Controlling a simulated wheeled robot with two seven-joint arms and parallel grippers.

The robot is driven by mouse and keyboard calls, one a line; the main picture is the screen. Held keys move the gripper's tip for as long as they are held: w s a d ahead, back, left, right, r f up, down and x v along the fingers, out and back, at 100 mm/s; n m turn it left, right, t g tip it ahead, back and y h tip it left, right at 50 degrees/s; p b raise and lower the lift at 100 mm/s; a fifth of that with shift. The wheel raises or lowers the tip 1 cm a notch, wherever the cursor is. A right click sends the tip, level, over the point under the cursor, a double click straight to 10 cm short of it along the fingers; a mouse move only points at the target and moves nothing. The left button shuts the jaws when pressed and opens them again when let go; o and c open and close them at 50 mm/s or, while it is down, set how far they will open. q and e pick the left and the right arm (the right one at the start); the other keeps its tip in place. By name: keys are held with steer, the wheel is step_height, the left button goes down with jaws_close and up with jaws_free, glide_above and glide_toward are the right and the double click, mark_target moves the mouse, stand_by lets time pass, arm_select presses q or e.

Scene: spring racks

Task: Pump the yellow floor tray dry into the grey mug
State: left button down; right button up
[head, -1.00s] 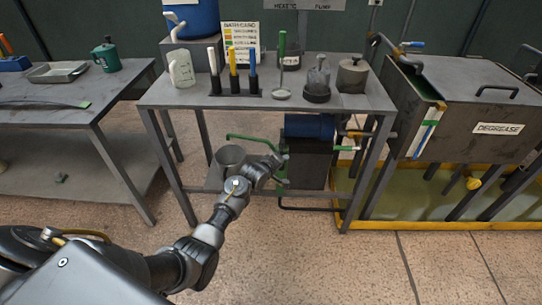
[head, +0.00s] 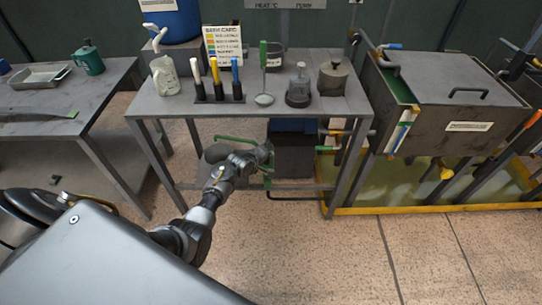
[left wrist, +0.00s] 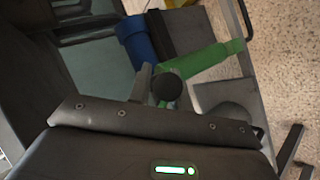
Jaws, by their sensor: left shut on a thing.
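The yellow floor tray (head: 400,209) lies at the right, under the tank, with greenish liquid in it. The pump (head: 294,155), a dark box with a blue top, stands on the low shelf. A green spout pipe (head: 235,139) runs left from it. The grey mug (head: 214,152) is below the spout's left end, partly hidden by my arm. My left gripper (head: 264,153) is at the pump's left side, shut on what looks like its lever. A dark round knob (left wrist: 168,88) shows between the fingers in the left wrist view. My right gripper is out of view.
The table (head: 200,108) above the pump holds a jug (head: 165,75), coloured-handled tools (head: 215,80) and pots. Its legs flank the pump. A dark tank (head: 450,85) stands at the right, a bench (head: 85,100) at the left. The front floor is clear.

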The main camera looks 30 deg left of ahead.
arm_select(q)
steer(key=shift+w+a+r, duration=0.1)
steer(key=shift+w+r, duration=0.05)
steer(key=shift+r, duration=0.05)
steer(key=c, duration=1.6)
jaws_free()
steer(key=shift+c, duration=0.2)
steer(key=o, duration=0.3)
steer(key=shift+o, duration=0.2)
steer(key=p+v, duration=0.2)
steer(key=v, duration=0.9)
steer(key=shift+f, duration=0.15)
